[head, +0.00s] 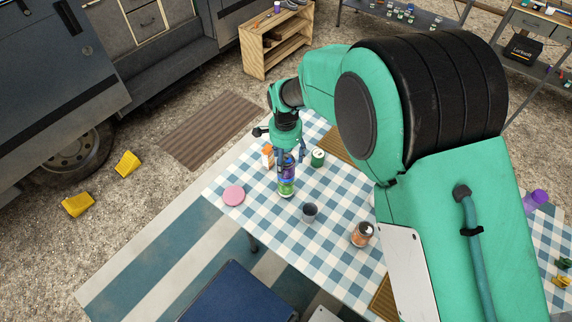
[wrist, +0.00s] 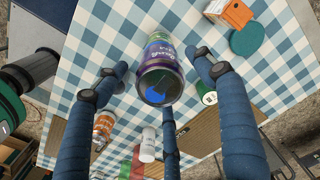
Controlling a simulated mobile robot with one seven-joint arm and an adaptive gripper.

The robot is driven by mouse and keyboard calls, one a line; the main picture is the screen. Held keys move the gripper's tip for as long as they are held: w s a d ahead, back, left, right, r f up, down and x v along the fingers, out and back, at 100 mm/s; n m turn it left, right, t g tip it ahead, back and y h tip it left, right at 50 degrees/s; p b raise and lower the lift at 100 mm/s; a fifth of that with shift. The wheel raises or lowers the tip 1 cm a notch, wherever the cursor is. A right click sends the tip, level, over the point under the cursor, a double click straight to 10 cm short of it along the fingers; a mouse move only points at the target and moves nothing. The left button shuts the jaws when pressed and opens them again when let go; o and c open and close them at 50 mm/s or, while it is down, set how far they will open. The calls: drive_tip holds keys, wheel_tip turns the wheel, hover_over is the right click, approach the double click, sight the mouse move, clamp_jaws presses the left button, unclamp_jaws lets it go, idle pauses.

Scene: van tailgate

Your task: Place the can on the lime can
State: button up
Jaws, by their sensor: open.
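A purple can (head: 288,172) stands upright, apparently on top of the green lime can (head: 286,188) on the checked table. In the wrist view the purple can (wrist: 163,55) shows its dark top with a blue patch, and it hides most of what is under it. My gripper (head: 287,160) is above the stack, pointing down, with its fingers around the upper can. In the wrist view the fingers are spread, with gaps between them and the can. Whether the two cans are fully in contact is hard to see.
A jar (head: 361,234) stands further right. The tabletop left of the cup is mostly clear.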

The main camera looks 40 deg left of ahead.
drive_tip(key=shift+r, duration=0.5)
idle(0.7)
